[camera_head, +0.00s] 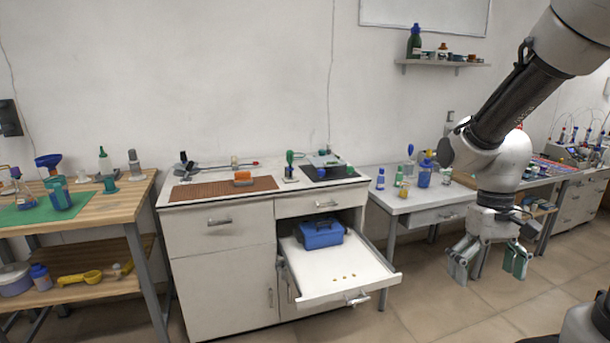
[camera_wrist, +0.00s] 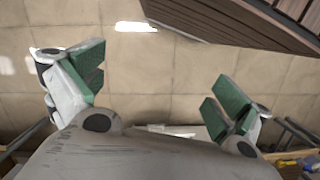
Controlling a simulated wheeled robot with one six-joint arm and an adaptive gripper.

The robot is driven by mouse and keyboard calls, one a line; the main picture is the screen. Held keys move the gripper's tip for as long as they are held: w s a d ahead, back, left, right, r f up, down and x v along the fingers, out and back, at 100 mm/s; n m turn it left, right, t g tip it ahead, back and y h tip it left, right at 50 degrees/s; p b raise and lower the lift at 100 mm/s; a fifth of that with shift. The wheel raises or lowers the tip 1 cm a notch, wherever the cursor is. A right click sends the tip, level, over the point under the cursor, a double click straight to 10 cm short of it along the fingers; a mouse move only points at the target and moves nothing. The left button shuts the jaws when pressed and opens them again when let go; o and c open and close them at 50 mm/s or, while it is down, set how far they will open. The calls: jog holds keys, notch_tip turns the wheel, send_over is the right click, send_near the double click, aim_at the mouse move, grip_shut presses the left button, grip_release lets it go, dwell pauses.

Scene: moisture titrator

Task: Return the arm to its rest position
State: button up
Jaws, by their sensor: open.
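My gripper (camera_head: 489,262) hangs at the right of the head view with its fingers pointing down. It is open and empty, over the tiled floor and to the right of the open drawer. In the wrist view my gripper (camera_wrist: 160,90) shows its two green-padded fingers spread wide, with only floor between them. My arm comes down from the upper right corner of the head view.
The open drawer (camera_head: 322,289) of the white cabinet (camera_head: 225,278) juts forward, holding a blue box (camera_head: 320,232). A white table (camera_head: 408,198) with bottles stands behind my gripper. A wooden workbench (camera_head: 110,208) stands at the left. Open floor lies in front.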

jog(key=s+r+t, duration=0.3)
jog(key=r, duration=0.3)
jog(key=s+d+r+t, duration=0.1)
jog(key=s+r+t, duration=0.2)
jog(key=r, duration=0.4)
jog(key=shift+s+m+t, duration=0.25)
jog(key=shift+m+t, duration=0.05)
